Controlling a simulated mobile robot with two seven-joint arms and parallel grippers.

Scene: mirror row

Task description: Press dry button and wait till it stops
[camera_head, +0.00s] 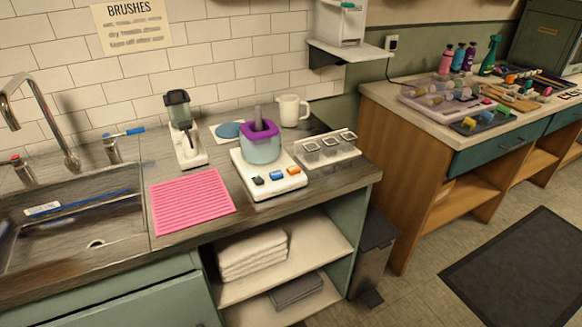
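A white machine base (285,190) stands on the counter right of the pink mat. Its front edge carries three buttons: a dark green one (257,181), a blue one (277,175) and an orange one (293,170). The labels are too small to read, so I cannot tell which is the dry button. A pale teal bowl (263,151) with a purple rim (261,134) sits on the base, and a grey upright piece sticks up from it. I cannot tell whether it is running. Neither of my grippers is in view.
A pink ribbed mat (191,200) lies left of the machine. A dark-topped dispenser (183,130) and a white mug (292,109) stand behind. A white tray (345,158) with three small containers is to the right. The sink (95,222) is at left.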

